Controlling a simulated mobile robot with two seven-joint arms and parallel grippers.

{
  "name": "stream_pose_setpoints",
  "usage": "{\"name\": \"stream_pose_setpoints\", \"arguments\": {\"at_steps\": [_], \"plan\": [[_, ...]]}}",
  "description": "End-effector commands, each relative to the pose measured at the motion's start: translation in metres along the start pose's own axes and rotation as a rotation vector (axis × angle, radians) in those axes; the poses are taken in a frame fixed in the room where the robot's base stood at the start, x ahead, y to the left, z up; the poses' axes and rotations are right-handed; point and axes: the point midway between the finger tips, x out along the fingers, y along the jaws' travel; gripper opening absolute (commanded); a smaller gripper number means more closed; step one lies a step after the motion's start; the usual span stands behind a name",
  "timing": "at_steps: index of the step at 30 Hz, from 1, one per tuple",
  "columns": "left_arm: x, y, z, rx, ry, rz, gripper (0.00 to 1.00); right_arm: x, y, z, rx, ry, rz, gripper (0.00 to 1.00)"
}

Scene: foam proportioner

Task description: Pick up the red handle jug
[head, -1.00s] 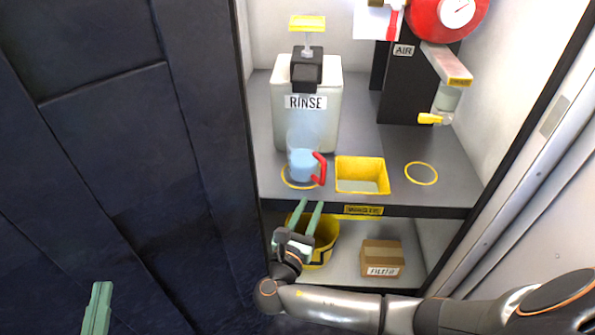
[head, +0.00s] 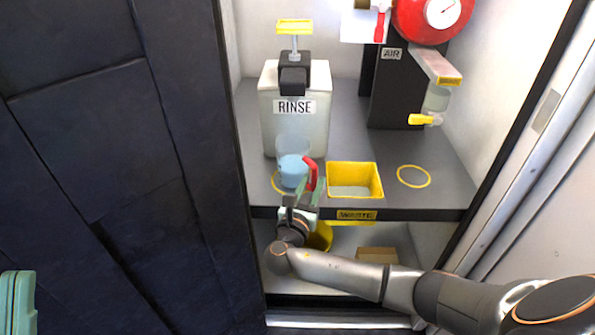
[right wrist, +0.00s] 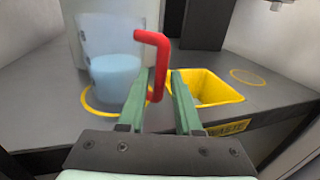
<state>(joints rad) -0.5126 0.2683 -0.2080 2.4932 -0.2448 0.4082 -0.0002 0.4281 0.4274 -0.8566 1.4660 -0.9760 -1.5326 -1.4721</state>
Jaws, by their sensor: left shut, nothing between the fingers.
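The jug (head: 292,170) is clear with pale blue liquid and a red handle (head: 311,174) on its right side. It stands upright at the yellow ring left of the yellow basin. In the right wrist view the jug (right wrist: 115,80) is on the left, with its red handle (right wrist: 160,62) at the fingers. My right gripper (head: 306,187) is open, its green fingers reaching in from the shelf front with the handle between them in the picture; I cannot tell whether they touch it. My left gripper (head: 18,300) is shut and empty at the lower left, far from the jug.
The yellow basin (head: 355,193) is sunk in the counter just right of the handle. The white RINSE tank (head: 312,130) stands close behind the jug. The black AIR stand (head: 390,95) is at the back right. An empty yellow ring (head: 413,176) lies right of the basin.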

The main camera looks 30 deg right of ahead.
Motion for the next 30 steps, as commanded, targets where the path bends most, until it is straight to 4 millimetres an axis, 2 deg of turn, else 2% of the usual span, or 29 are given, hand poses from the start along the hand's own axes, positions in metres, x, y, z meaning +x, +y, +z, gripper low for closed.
{"name": "stream_pose_setpoints", "arguments": {"at_steps": [3, 12, 14, 21, 30], "plan": [[-0.002, 0.002, -0.008, 0.008, 0.045, 0.005, 0.00, 0.016, -0.001, -0.002, -0.002, -0.002, -0.002, 0.33], [-0.002, 0.002, -0.012, 0.010, 0.062, 0.006, 0.00, 0.021, 0.000, 0.000, -0.002, 0.001, 0.000, 0.33], [-0.002, 0.002, -0.012, 0.010, 0.061, 0.006, 0.00, 0.021, -0.001, 0.000, -0.002, 0.001, 0.000, 0.29], [-0.002, 0.002, -0.012, 0.010, 0.061, 0.006, 0.00, 0.020, -0.001, -0.001, -0.002, 0.001, 0.000, 0.02], [-0.002, 0.002, -0.012, 0.009, 0.059, 0.006, 0.00, 0.020, -0.001, -0.001, -0.002, 0.001, 0.000, 0.00]]}}
